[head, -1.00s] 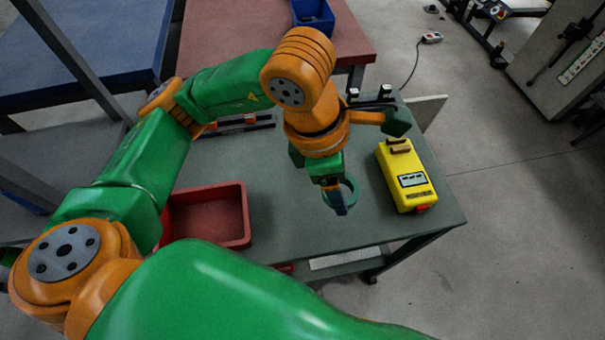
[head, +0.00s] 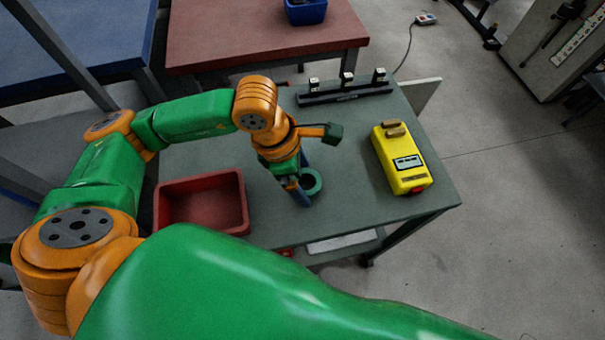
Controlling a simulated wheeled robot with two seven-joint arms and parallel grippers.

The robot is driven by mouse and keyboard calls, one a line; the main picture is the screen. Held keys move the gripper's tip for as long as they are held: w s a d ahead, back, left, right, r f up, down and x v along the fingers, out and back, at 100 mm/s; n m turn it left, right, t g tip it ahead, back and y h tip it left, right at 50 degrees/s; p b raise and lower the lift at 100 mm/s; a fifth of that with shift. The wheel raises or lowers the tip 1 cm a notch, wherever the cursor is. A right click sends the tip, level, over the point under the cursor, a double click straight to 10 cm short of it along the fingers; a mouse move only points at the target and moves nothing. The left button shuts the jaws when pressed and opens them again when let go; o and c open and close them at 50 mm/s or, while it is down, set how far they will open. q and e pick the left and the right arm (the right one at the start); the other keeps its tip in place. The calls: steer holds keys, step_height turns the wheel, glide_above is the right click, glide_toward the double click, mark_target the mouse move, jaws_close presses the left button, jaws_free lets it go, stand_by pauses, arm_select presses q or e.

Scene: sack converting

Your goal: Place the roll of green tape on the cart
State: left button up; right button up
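The roll of green tape (head: 314,183) shows as a green ring over the middle of the grey-green cart (head: 345,225). My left gripper (head: 302,194) points down at the ring's left side, with a blue fingertip across its rim. It appears shut on the tape, which has travelled with it. The gripper hides part of the ring. I cannot tell whether the tape touches the cart top or hangs just above it. My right gripper is out of view.
A red tray (head: 243,218) lies left of the tape. A yellow device (head: 408,180) lies to the right. A black rack (head: 347,95) with upright pieces stands at the back edge. A red-topped table (head: 255,30) with a blue bin (head: 306,14) is behind. The cart top between tape and device is clear.

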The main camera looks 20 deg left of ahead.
arm_select(q)
steer(key=shift+r+p, duration=0.3)
steer(key=shift+r, duration=0.15)
steer(key=v, duration=1.1)
steer(key=shift+r+p, duration=0.2)
steer(key=shift+p, duration=0.1)
steer(key=shift+s+a+r, duration=0.1)
